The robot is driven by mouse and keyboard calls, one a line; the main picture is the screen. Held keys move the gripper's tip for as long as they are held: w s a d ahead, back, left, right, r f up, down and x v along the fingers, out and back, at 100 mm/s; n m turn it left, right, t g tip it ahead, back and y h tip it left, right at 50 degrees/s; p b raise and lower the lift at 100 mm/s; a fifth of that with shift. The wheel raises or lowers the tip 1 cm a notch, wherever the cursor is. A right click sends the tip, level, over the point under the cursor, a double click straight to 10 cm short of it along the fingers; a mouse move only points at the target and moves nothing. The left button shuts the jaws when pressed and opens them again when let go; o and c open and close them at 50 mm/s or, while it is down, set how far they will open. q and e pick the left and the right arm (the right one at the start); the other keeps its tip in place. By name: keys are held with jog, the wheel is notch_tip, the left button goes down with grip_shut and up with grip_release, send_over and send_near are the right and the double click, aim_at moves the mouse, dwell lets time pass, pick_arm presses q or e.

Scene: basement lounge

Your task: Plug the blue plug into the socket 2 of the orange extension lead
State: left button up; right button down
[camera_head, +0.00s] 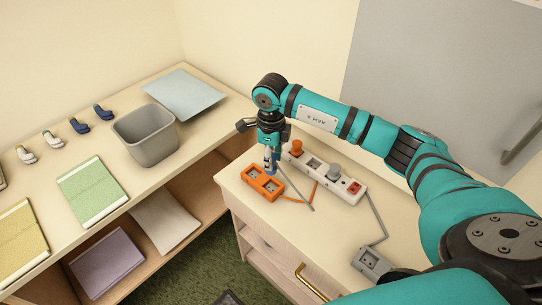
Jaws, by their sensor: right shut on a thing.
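My right gripper (270,152) points down over the cabinet top and is shut on the blue plug (271,168). The plug shows only in part between and below the fingers. The orange extension lead (262,183) lies just below, with two socket faces visible. The plug is at the lead's upper right edge in the picture; I cannot tell whether it touches the lead or hangs above it. I cannot read any socket numbers. My left gripper is not in view.
A grey socket box (373,263) lies nearer.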

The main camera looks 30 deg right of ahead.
jog(key=shift+s, duration=0.1)
jog(key=shift+f+b, duration=0.1)
jog(key=shift+b, duration=0.3)
jog(key=shift+f+b, duration=0.45)
jog(key=shift+f, duration=0.1)
pick_arm(q)
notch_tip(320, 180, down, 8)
jog(key=b, duration=0.6)
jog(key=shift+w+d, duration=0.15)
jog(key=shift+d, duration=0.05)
pick_arm(e)
jog(key=shift+f, duration=3.6)
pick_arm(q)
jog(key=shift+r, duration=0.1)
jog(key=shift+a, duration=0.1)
pick_arm(e)
jog(key=c, duration=0.9)
grip_release()
jog(key=shift+r, duration=0.2)
notch_tip(320, 180, up, 12)
jog(key=shift+f, duration=0.15)
